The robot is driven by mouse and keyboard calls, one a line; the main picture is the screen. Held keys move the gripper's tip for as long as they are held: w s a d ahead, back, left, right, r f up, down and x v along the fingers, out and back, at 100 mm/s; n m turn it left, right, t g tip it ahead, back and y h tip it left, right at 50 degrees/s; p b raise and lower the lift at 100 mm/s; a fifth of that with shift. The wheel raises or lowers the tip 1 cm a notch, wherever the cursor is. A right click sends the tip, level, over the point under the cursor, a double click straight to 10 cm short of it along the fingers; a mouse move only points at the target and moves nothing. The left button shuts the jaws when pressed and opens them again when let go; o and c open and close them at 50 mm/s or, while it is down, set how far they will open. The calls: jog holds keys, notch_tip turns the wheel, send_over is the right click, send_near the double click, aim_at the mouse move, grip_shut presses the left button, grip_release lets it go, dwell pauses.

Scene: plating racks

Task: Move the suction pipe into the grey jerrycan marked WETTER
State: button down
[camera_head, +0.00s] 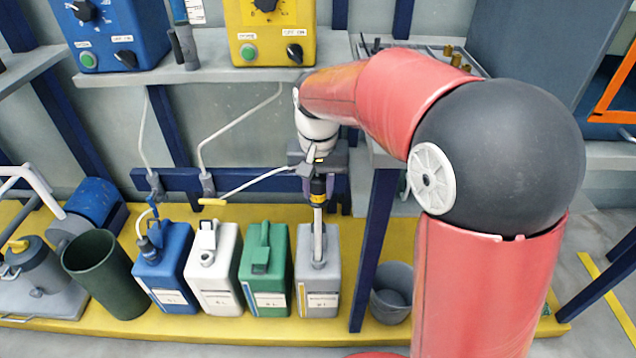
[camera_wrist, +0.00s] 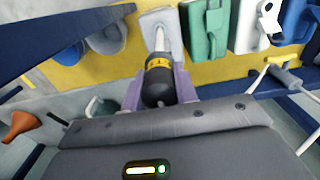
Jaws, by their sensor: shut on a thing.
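My gripper (camera_head: 318,186) is shut on the black and yellow grip of the suction pipe (camera_head: 318,218). The pipe hangs about upright above the grey jerrycan (camera_head: 319,284), its pale lower end at the can's mouth. I cannot tell how far the end is inside. In the wrist view the purple fingers of my gripper (camera_wrist: 159,88) flank the pipe's grip (camera_wrist: 159,76), and the pale tube runs to the grey jerrycan (camera_wrist: 163,18). The label on this can is too small to read.
Left of the grey can stand a green jerrycan (camera_head: 264,284), a white one (camera_head: 214,284) and a blue one (camera_head: 163,272) with a pipe in it. A grey bucket (camera_head: 392,296) and blue post (camera_head: 372,250) stand to the right. A white hose (camera_head: 250,182) runs to my gripper.

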aim_at(318, 229)
jog(key=shift+f+b, duration=5.7)
jog(key=shift+f, duration=3.7)
jog(key=shift+f+b, duration=0.6)
jog(key=shift+f, duration=0.6)
jog(key=c, duration=1)
grip_release()
notch_tip(318, 229, up, 8)
jog(key=shift+f+p, duration=0.1)
jog(key=shift+p, duration=0.9)
